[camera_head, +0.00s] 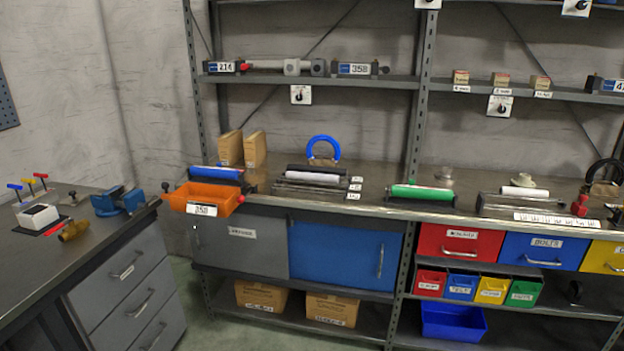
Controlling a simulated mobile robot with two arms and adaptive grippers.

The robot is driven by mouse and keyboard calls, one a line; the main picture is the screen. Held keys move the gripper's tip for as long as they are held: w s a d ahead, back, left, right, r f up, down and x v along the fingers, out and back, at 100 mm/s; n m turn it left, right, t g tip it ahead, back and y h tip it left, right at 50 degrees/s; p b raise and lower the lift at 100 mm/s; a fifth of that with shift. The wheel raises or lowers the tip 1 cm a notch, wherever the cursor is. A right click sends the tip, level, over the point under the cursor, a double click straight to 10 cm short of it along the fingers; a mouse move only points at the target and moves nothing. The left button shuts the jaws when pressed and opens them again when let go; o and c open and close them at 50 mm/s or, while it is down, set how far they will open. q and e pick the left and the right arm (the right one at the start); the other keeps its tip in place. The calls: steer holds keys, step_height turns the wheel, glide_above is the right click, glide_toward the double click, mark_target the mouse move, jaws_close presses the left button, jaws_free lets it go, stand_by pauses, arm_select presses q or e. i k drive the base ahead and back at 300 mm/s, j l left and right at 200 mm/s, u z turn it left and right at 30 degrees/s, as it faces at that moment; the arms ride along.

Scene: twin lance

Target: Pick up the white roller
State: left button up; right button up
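A white roller (313,176) lies in a dark metal rack on the bench, left of the middle of the view. A second white roller (525,191) lies in a similar rack farther right on the same bench. A blue roller (216,172) rests at the left, behind an orange bin, and a green roller (421,192) lies between the two white ones. Neither of my grippers shows in the head view.
The long bench (368,196) stands against the wall, with drawers and cabinets below and shelves above. An orange bin (205,198) juts out at its front left. A side workbench (75,250) with a blue vise (118,200) stands at left.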

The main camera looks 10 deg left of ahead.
mark_target(503, 190)
steer(key=i+l+z, duration=0.25)
steer(key=i, duration=0.65)
steer(key=i+z, duration=0.25)
steer(key=i, duration=0.7)
steer(key=l, duration=0.1)
